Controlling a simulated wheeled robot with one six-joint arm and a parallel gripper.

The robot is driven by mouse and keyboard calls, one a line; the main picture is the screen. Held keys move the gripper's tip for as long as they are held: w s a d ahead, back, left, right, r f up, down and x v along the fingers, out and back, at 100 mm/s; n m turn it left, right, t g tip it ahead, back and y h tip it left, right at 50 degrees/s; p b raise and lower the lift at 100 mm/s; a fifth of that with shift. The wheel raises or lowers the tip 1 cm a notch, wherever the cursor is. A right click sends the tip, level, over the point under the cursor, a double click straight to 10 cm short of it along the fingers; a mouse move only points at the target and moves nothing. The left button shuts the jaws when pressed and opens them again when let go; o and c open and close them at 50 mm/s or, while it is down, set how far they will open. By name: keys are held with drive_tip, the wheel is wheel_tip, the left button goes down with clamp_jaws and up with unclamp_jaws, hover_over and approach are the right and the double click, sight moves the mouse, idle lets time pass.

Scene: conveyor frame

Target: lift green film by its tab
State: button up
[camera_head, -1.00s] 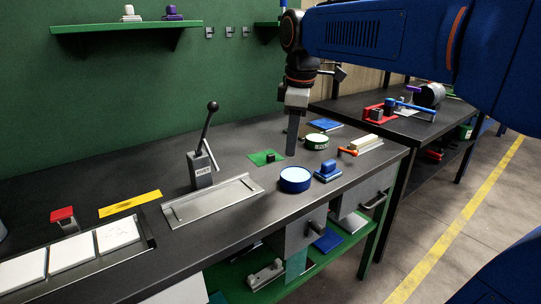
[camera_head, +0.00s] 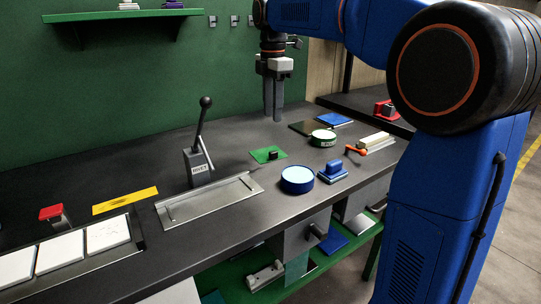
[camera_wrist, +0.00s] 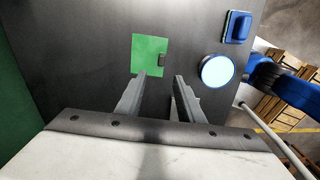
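The green film (camera_head: 264,155) lies flat on the dark bench top, right of the lever press. My gripper (camera_head: 273,118) points down, above and behind the film in the head view. In the wrist view its two fingers (camera_wrist: 160,78) are apart with nothing between them, and the tab appears just beyond the tips.
A round blue container (camera_head: 297,180) and a blue block with a handle (camera_head: 333,171) stand right of the film. The lever press (camera_head: 198,165) and a metal tray (camera_head: 210,200) are to its left.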

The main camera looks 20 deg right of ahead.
sight(273, 152)
wheel_tip(273, 152, down, 13)
drive_tip(key=shift+s+d+f, duration=0.1)
drive_tip(key=shift+s, duration=0.05)
idle(0.5)
clamp_jaws()
